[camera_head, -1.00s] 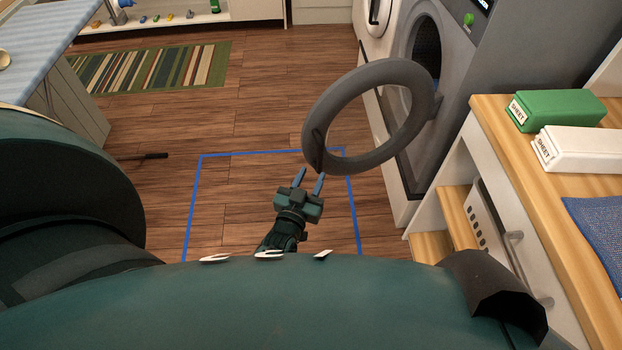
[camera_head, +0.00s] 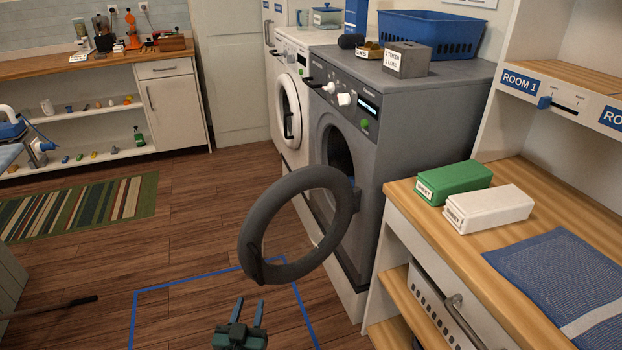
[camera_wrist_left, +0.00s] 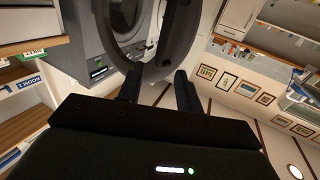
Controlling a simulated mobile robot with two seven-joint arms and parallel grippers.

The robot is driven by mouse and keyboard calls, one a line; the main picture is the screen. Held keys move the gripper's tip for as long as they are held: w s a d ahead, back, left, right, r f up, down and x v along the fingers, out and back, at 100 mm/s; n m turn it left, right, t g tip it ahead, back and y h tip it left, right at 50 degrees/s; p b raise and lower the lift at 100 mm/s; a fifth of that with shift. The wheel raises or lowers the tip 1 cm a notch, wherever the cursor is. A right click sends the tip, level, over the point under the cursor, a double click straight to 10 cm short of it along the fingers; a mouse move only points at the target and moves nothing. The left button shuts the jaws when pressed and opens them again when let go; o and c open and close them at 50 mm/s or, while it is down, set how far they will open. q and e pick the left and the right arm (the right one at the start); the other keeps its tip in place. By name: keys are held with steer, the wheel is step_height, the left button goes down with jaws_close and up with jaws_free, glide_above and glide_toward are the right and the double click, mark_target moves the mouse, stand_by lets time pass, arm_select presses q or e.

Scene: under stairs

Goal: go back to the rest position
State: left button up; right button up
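My left gripper (camera_head: 250,312) is low in the middle of the head view, over the floor inside a blue taped outline. Its two blue fingers are apart with nothing between them. In the left wrist view the fingers (camera_wrist_left: 158,90) are also spread and empty. The open round door (camera_head: 256,222) of the grey washer is just beyond the fingertips in the head view; I cannot tell the exact gap. The door also shows close past the fingers in the wrist view (camera_wrist_left: 178,45). My right gripper is in neither view.
The grey washer (camera_head: 372,150) stands behind its open door, beside a white machine (camera_head: 283,75). At right, a wooden counter (camera_head: 475,240) bears a green box (camera_head: 455,182), a white box (camera_head: 488,208) and a blue mat (camera_head: 560,285). Floor is open at left, near the striped rug (camera_head: 85,205).

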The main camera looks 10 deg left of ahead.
arm_select(q)
steer(key=s+d+r+m+g+h+p, duration=0.1)
steer(key=s+d+r+g, duration=0.1)
steer(key=s, duration=0.4)
steer(key=s+d+r+m+g+h+p, duration=0.1)
steer(key=s+d+r+g+h, duration=0.1)
steer(key=s, duration=0.4)
steer(key=s+d+r+m+g+h+p, duration=0.1)
steer(key=s+d+r+m+g+h, duration=0.1)
steer(key=s+d, duration=0.3)
steer(key=shift+s+d+r+g, duration=0.25)
steer(key=shift+s+g, duration=0.45)
steer(key=shift+s, duration=0.05)
